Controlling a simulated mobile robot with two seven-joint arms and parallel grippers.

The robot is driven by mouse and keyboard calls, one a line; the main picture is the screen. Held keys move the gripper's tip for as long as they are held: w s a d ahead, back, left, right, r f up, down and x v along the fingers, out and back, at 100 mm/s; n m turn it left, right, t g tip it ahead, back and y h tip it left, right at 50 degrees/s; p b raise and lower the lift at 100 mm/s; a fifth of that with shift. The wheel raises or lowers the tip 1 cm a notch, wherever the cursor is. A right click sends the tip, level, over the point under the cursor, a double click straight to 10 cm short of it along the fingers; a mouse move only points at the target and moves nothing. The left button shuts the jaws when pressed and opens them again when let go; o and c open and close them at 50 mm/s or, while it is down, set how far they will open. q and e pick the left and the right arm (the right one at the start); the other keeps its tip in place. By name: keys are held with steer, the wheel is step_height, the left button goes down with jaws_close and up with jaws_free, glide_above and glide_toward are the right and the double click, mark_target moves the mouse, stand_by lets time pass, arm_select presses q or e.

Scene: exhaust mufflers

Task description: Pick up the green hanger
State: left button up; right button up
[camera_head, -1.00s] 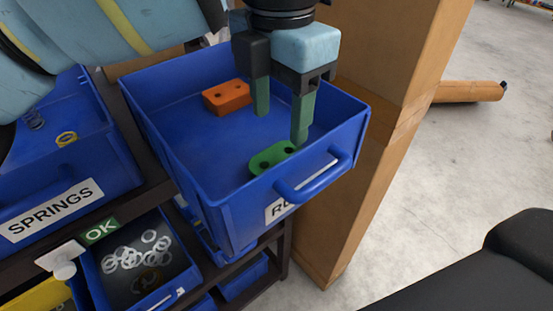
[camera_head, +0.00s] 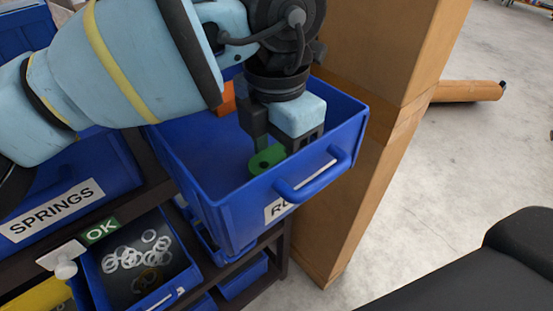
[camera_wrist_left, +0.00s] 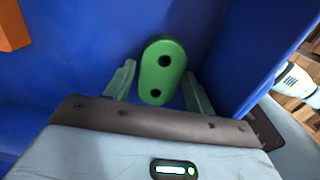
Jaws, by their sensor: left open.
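The green hanger (camera_head: 267,160) is a flat rounded piece with two dark holes. It lies in the blue bin (camera_head: 225,205) near its front wall. In the left wrist view the green hanger (camera_wrist_left: 162,70) sits between the two fingers of my left gripper (camera_wrist_left: 158,95), with a gap on each side. My left gripper (camera_head: 278,150) is open, pointing down inside the bin. In the head view one finger shows beside the hanger, and the other is hidden behind the gripper body and the bin wall. My right gripper is not in view.
An orange piece (camera_head: 227,100) lies farther back in the bin, partly hidden by my arm; it also shows in the left wrist view (camera_wrist_left: 12,28). A SPRINGS bin (camera_head: 60,195) is at left. A tray of metal rings (camera_head: 135,255) is below. A cardboard box (camera_head: 350,160) stands right of the bin.

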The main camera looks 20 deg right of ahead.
mark_target(276, 157)
arm_select(q)
steer(key=c, duration=0.8)
step_height(276, 157, up, 10)
